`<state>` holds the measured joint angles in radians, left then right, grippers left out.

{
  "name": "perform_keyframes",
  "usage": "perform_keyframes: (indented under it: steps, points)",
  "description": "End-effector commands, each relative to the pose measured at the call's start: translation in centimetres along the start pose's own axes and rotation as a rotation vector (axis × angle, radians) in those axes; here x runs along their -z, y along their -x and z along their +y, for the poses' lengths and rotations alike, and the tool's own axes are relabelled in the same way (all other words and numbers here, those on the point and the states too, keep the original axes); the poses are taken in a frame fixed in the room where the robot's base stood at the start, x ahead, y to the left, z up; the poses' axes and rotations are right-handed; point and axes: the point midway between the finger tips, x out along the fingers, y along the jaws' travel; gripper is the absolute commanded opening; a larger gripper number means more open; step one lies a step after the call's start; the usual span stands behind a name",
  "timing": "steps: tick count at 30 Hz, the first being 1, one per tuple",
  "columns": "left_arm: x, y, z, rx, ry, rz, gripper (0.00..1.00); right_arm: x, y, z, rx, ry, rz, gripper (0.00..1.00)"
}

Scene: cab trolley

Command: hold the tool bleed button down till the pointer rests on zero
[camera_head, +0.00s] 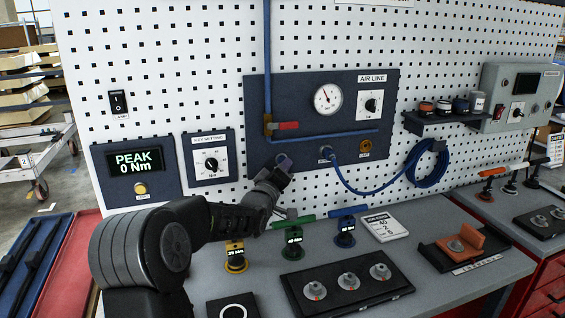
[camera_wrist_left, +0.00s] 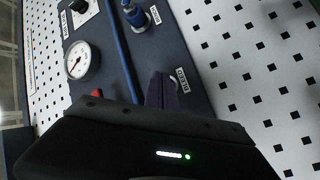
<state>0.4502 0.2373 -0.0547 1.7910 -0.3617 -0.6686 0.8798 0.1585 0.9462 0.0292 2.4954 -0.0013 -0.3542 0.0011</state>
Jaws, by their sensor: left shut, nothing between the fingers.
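The dark blue air-line panel (camera_head: 300,85) on the pegboard carries a round white gauge (camera_head: 328,98). Its red pointer leans up and left in the head view; the scale is too small to read. The gauge also shows at left in the left wrist view (camera_wrist_left: 82,60). My left gripper (camera_head: 284,163) is shut and empty, its tips at the panel's lower left. In the left wrist view its closed fingers (camera_wrist_left: 161,92) lie beside a small label (camera_wrist_left: 182,80). The bleed button is mostly hidden behind the fingers; I cannot tell whether it is pressed. My right gripper is out of view.
A red valve lever (camera_head: 288,126) sits just above my left gripper. A blue hose (camera_head: 345,182) runs from a fitting to a coil at right. Several coloured tools and a dark tray (camera_head: 300,307) stand on the grey bench below.

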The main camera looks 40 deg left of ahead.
Motion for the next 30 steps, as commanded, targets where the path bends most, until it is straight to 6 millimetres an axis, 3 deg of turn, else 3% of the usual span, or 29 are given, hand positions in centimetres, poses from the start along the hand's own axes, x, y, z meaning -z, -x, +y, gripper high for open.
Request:
perform_keyframes:
  steps: [30]
  points:
    - [0.42,-0.84,-0.5,0.0,0.0,0.0,0.0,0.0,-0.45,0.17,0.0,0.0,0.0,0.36]
